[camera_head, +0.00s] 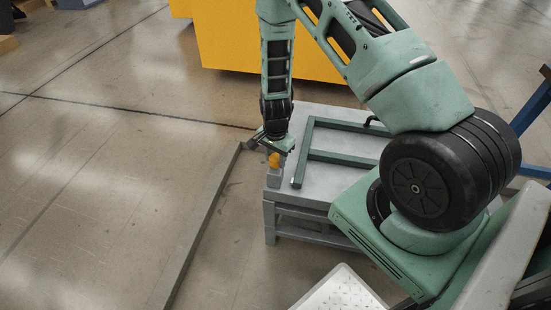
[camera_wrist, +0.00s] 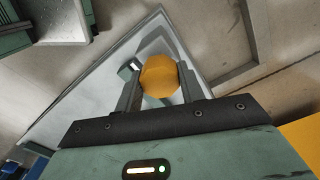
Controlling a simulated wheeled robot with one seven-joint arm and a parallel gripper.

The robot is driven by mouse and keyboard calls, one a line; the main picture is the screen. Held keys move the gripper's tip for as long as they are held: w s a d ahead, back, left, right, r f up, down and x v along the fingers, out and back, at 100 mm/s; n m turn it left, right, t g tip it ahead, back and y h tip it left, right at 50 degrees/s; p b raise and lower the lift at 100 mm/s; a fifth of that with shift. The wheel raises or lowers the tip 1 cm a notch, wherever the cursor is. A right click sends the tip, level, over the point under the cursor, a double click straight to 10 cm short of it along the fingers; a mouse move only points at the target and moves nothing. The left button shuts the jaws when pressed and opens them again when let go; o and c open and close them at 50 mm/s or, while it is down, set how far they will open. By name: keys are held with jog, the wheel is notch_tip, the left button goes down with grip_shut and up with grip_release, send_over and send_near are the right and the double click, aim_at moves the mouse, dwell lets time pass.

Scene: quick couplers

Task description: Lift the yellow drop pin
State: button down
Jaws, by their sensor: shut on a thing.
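The yellow drop pin (camera_head: 274,160) shows as a small orange-yellow knob at the left corner of a grey bench. In the wrist view its rounded, faceted yellow head (camera_wrist: 159,77) sits between the two fingers. My gripper (camera_head: 270,150) points down over that corner and is shut on the pin. The fingers also show in the wrist view (camera_wrist: 160,85), one on each side of the head. The pin's lower part is hidden under its head. A grey upright block (camera_head: 273,178) stands directly below the pin; I cannot tell whether the pin is still seated in it.
The grey bench (camera_head: 285,190) carries a green frame (camera_head: 333,156) with a small black handle (camera_head: 371,120) near its far corner. A long grey rail (camera_head: 195,235) lies on the floor at left. A yellow cabinet (camera_head: 250,45) stands behind. The floor at left is open.

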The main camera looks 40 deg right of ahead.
aim_at(275, 157)
notch_tip(275, 157, up, 3)
jog(key=shift+f+p, duration=0.1)
jog(key=shift+p, duration=0.55)
jog(key=shift+w, duration=0.1)
jog(key=c, duration=0.9)
grip_release()
notch_tip(275, 157, up, 17)
jog(key=shift+r+p, duration=0.2)
jog(key=shift+p, duration=0.65)
